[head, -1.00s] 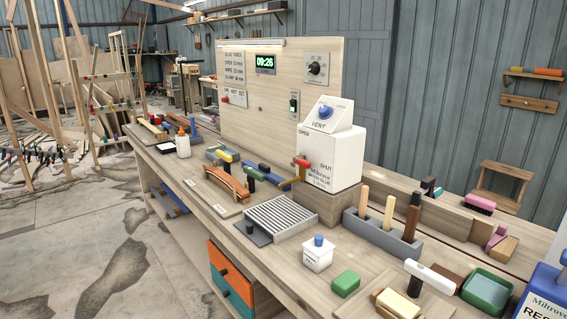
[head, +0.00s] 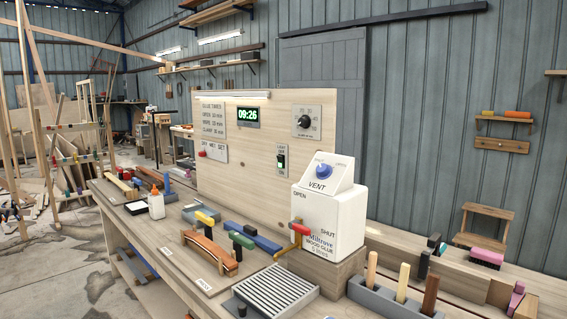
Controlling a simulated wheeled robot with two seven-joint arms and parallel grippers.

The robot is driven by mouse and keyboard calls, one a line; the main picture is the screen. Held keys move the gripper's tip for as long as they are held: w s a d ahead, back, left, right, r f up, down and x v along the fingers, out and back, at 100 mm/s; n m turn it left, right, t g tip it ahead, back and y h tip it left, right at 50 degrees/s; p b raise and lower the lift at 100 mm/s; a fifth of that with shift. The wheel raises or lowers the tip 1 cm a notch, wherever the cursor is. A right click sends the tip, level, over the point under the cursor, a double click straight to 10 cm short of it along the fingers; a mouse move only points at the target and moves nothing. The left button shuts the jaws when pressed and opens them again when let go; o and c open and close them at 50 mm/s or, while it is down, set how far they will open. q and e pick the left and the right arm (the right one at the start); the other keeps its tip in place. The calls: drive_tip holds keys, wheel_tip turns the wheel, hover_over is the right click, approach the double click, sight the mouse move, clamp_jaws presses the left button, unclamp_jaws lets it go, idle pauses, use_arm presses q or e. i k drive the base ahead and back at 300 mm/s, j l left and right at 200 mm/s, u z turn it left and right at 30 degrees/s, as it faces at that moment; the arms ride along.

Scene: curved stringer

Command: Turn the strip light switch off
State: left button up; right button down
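A thin strip light (head: 234,94) runs along the top edge of the board, with a pale, bright look. Neither of my grippers shows in the head view.
A white glue dispenser (head: 334,220) with a red-handled tap stands right of and in front of the switch. A dial (head: 305,121), a clock (head: 248,117) and a red-button plate (head: 213,152) share the board. Clamps and a slatted grille (head: 275,290) occupy the bench.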

sight(280, 158)
drive_tip(key=i+j+z, duration=0.3)
drive_tip(key=j, duration=0.4)
drive_tip(key=i+j+z, duration=0.15)
drive_tip(key=i+j, duration=0.15)
drive_tip(key=i+j+z, duration=0.15)
drive_tip(key=j, duration=0.3)
drive_tip(key=i+j+z, duration=0.15)
drive_tip(key=j, duration=0.25)
